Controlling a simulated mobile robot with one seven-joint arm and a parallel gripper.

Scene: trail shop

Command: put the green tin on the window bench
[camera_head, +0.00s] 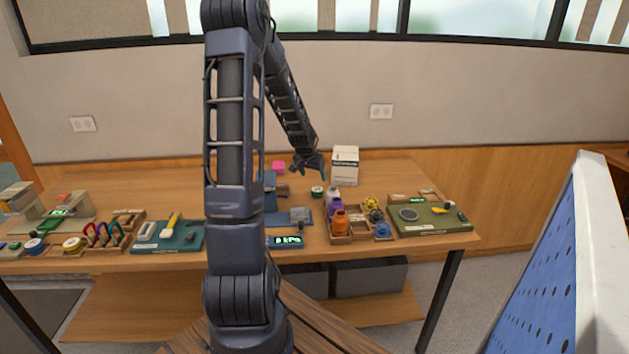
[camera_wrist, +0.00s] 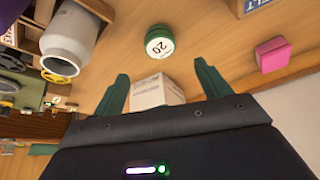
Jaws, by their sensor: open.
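The green tin (camera_head: 317,191) is a small round tin with a white lid. It stands on the long wooden table (camera_head: 390,173), in front of a white box. In the wrist view the tin (camera_wrist: 159,42) shows a "20" on its lid, just beyond the fingertips and between their lines. My gripper (camera_head: 308,168) is over the back of the table, near the tin and apart from it. In the wrist view my gripper (camera_wrist: 161,72) has its green fingers spread with nothing held. I cannot tell which surface is the window bench; a slatted wooden surface (camera_head: 325,325) shows low in front.
The white box (camera_head: 345,166) stands close behind the tin; a pink block (camera_head: 278,166) lies left of it. A wooden organiser (camera_head: 341,238) with bottles is in front. A green mat (camera_head: 437,221) lies right. A blue pegboard (camera_head: 555,270) stands at the right.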

